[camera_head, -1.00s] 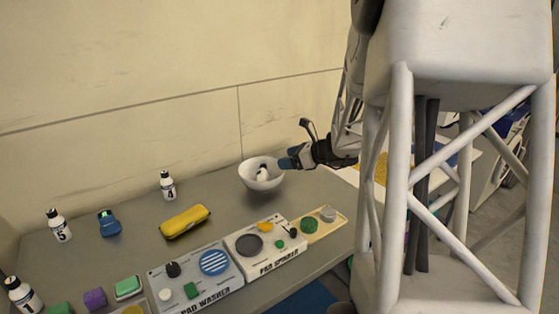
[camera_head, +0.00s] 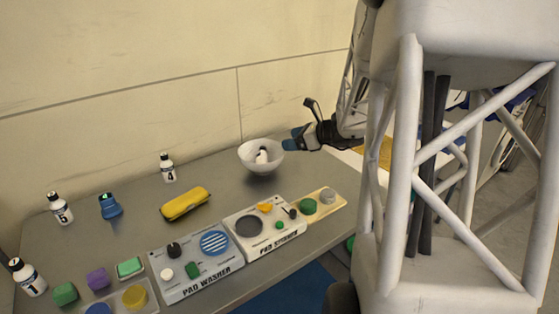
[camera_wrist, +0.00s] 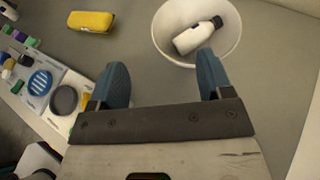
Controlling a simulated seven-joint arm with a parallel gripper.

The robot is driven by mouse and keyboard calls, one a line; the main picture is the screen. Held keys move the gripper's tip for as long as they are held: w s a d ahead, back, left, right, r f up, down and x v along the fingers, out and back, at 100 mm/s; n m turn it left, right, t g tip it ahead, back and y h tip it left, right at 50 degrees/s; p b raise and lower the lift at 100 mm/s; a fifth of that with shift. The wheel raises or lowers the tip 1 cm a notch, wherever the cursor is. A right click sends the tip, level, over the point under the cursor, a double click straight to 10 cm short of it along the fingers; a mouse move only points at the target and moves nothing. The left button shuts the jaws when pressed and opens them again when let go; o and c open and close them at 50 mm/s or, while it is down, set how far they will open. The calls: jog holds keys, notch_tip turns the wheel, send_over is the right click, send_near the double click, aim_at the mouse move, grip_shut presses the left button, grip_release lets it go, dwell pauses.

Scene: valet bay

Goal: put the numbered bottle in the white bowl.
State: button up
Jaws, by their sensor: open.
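The white bowl (camera_head: 247,161) stands on the grey table near the wall. A white bottle with a black cap lies on its side inside the bowl, and it shows clearly in the wrist view (camera_wrist: 190,39); no number is readable on it. The bowl's rim (camera_wrist: 239,40) is also in the wrist view. My gripper (camera_head: 288,144) is at the bowl's right side, above the rim. In the wrist view its blue fingers are wide apart with nothing between them (camera_wrist: 163,80), and the bottle lies beyond them.
Upright numbered bottles stand to the left: one marked 4 (camera_head: 168,170), one marked 5 (camera_head: 61,210) and another (camera_head: 29,279) at the front left. A yellow case (camera_head: 185,204), a blue item (camera_head: 109,207) and pad washer panels (camera_head: 198,268) stand nearby.

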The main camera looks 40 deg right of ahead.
jog(key=s+a+r+n+g, duration=0.2)
jog(key=s+a+n, duration=0.15)
jog(key=a, duration=0.45)
jog(key=s+a+r+n+g, duration=0.1)
jog(key=s+a+n+g, duration=0.2)
jog(key=a+n, duration=0.35)
jog(key=s+a+r+n+g, duration=0.2)
jog(key=s+a+n, duration=0.1)
jog(key=a, duration=0.6)
jog(key=s+a+n+g+h, duration=0.1)
jog(key=s+a+n+h, duration=0.2)
jog(key=s+a+n, duration=0.2)
jog(key=s+a+n+h, duration=0.4)
jog(key=s+n, duration=0.7)
jog(key=s, duration=0.4)
jog(key=shift+a+r+g, duration=0.4)
jog(key=shift+a+r, duration=0.05)
jog(key=shift+a, duration=0.4)
